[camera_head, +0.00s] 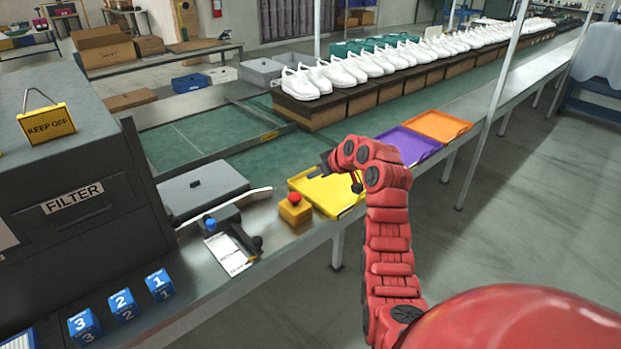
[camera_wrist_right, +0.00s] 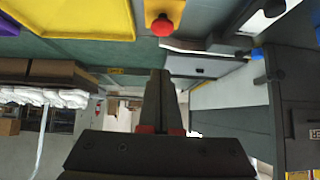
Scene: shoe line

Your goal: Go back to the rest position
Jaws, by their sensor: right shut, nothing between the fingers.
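My right arm, red and segmented, rises from the lower right of the head view and bends over the yellow tray (camera_head: 335,205). My right gripper (camera_head: 318,172) is dark and points left above the back of that tray, partly hidden by the wrist. In the right wrist view the right gripper (camera_wrist_right: 159,80) has its dark fingers together with nothing between them. The yellow tray (camera_wrist_right: 80,20) also shows at the top of the wrist view, apart from the fingers. My left gripper is not in view.
A yellow box with a red button (camera_head: 294,208) stands left of the tray. A purple tray (camera_head: 410,146) and an orange tray (camera_head: 437,125) lie farther right. White shoes (camera_head: 300,82) line the conveyor on brown boxes. A dark filter machine (camera_head: 75,200) stands at left.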

